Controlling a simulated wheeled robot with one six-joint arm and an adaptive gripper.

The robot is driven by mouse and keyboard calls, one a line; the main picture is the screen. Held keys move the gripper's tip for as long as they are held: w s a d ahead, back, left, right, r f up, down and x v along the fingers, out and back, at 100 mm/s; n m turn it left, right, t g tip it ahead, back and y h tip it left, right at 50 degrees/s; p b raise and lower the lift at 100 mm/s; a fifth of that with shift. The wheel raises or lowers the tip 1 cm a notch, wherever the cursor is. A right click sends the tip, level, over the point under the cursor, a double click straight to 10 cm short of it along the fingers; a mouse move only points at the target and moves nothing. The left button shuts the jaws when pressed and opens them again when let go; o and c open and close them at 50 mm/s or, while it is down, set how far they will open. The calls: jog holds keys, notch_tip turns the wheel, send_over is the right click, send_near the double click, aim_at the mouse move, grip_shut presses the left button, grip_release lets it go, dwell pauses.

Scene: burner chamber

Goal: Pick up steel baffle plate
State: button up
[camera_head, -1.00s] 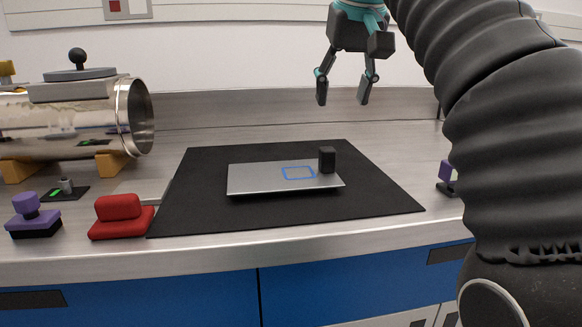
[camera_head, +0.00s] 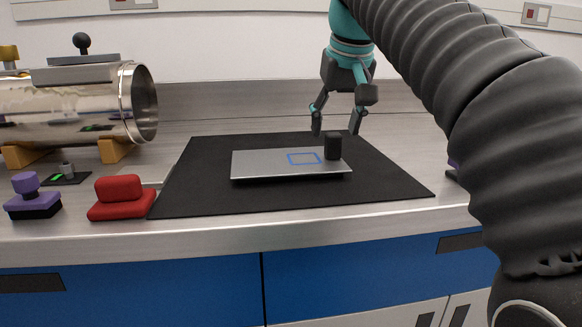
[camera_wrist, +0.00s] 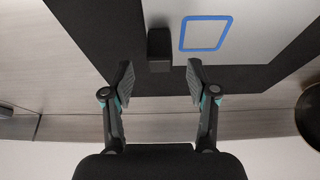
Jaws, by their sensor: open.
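The steel baffle plate (camera_head: 262,164) lies flat on a black mat (camera_head: 385,186) on the bench. A blue square outline is marked on its top. A black upright block (camera_head: 333,147) stands at its right end; the block also shows in the wrist view (camera_wrist: 160,48), by the edge of the plate (camera_wrist: 258,28). My gripper (camera_head: 336,133) is open and empty, above and slightly behind the plate's right end. In the wrist view my open fingers (camera_wrist: 160,82) are on either side of the block's line, with the block beyond the fingertips and apart from them.
A shiny steel cylinder (camera_head: 70,108) rests on orange supports at the left. A red block (camera_head: 120,198) and a purple-topped piece (camera_head: 32,196) stand near the bench's front left edge. The mat around the plate is clear.

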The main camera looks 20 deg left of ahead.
aim_at(335, 135)
jog(key=x, duration=0.2)
jog(key=b+x, duration=0.1)
jog(key=x, duration=0.1)
jog(key=shift+s+d+f, duration=0.15)
jog(key=shift+s+f, duration=0.05)
jog(key=shift+s, duration=0.05)
grip_shut()
jog(key=shift+r, duration=0.1)
